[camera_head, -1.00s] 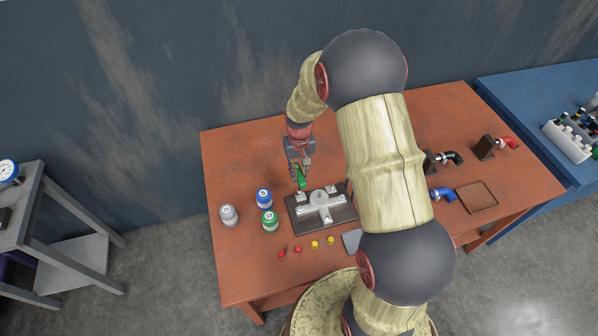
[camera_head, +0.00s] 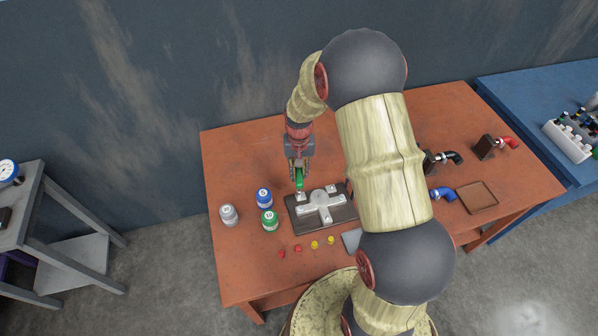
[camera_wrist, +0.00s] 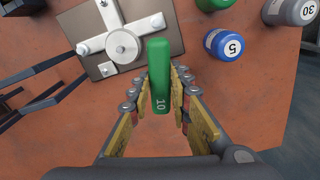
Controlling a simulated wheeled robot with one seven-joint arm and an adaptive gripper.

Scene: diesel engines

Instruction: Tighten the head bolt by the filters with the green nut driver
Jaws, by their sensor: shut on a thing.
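My gripper (camera_head: 299,165) is shut on the green nut driver (camera_head: 299,179), which points down over the back left corner of the engine head plate (camera_head: 341,213). In the wrist view the green nut driver (camera_wrist: 158,75) is marked 10 and sits between the fingers of my gripper (camera_wrist: 158,85). The dark plate (camera_wrist: 72,65) carries a light cross-shaped part (camera_wrist: 92,45) with a round centre. The driver's tip lies at or just above the bolt at that corner; contact cannot be told, and the bolt is hidden under it.
Grey (camera_head: 229,215), blue (camera_head: 263,198) and green (camera_head: 269,219) filters stand left of the plate. Red caps (camera_head: 298,249) and yellow caps (camera_head: 315,245) lie in front. Hose fittings (camera_head: 443,194) and a brown tray (camera_head: 477,197) are at the right. My arm hides the table's middle.

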